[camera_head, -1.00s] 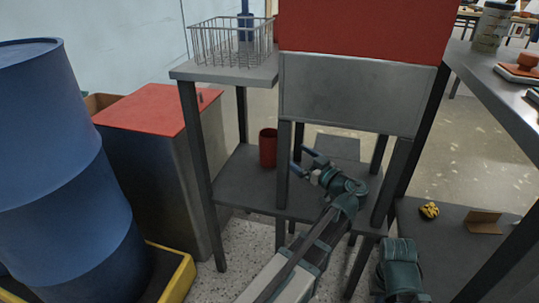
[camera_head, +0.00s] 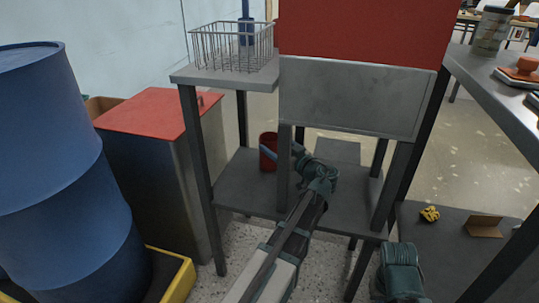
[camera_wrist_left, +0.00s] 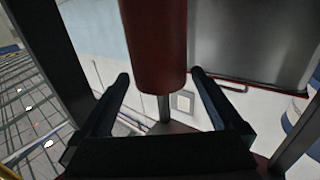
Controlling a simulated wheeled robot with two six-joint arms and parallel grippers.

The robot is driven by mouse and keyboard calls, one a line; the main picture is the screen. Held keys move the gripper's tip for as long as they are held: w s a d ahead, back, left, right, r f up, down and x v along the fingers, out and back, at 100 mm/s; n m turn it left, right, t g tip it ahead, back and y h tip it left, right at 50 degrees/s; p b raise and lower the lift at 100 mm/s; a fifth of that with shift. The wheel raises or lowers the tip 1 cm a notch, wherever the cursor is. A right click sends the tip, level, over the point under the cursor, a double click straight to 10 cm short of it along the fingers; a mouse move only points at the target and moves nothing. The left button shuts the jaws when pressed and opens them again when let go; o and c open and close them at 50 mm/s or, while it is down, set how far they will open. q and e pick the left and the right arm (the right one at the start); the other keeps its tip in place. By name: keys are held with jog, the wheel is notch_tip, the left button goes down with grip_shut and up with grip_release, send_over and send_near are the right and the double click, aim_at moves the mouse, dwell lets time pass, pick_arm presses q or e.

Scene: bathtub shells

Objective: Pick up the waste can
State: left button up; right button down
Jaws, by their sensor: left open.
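The waste can (camera_head: 267,158) is a small red cylinder standing on the lower grey shelf (camera_head: 245,196) of the workbench. My left gripper (camera_head: 281,152) is open beside the can, one finger overlapping the can's front in the head view. A dark bench post partly hides the gripper there. In the left wrist view the red can (camera_wrist_left: 155,45) appears between the two spread fingers of the gripper (camera_wrist_left: 160,77). A gap shows on each side of the can, and I cannot tell whether either finger touches it.
Dark bench posts (camera_head: 283,170) stand close to my left arm. A wire basket (camera_head: 230,46) sits on the ledge above. A red-topped cabinet (camera_head: 150,113) and blue barrel (camera_head: 55,180) stand left. A yellow object (camera_head: 430,214) lies on a low shelf at right.

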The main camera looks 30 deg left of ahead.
pick_arm(q)
jog(key=x, duration=0.3)
jog(key=shift+w+a, duration=0.2)
jog(key=shift+a, duration=0.15)
grip_shut()
notch_tip(320, 180, up, 10)
jog(key=p, duration=1)
send_over(264, 136)
jog(key=v, duration=0.3)
jog(key=shift+s+d, duration=0.1)
jog(key=shift+s, duration=0.1)
